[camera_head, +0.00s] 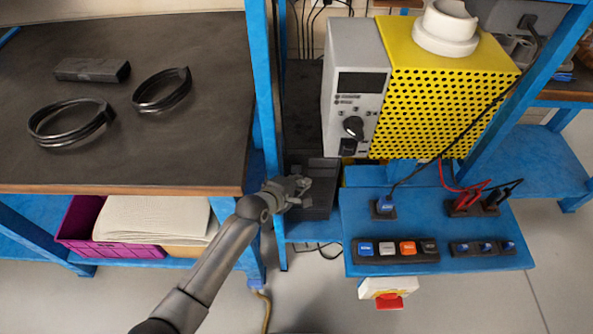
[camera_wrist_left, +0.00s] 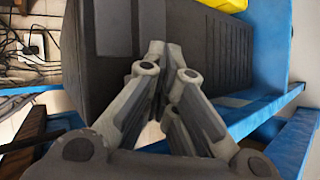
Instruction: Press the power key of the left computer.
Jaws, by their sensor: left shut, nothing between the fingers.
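A dark computer case (camera_head: 318,208) stands in the blue frame below the middle of the head view, partly hidden by my left gripper. In the left wrist view the dark case (camera_wrist_left: 222,50) fills the middle, with a ribbed panel on its right side. My left gripper (camera_head: 303,184) is shut and empty, in front of the case. Its fingertips (camera_wrist_left: 165,48) point at the case in the wrist view; I cannot tell whether they touch it. I cannot make out the power key. My right gripper is not in view.
A blue upright (camera_head: 262,80) stands just left of the gripper. The dark worktop (camera_head: 200,130) holds black rings. On the right are a yellow perforated box (camera_head: 440,100) and a blue panel of switches (camera_head: 450,225). Cables (camera_wrist_left: 32,45) hang left of the case.

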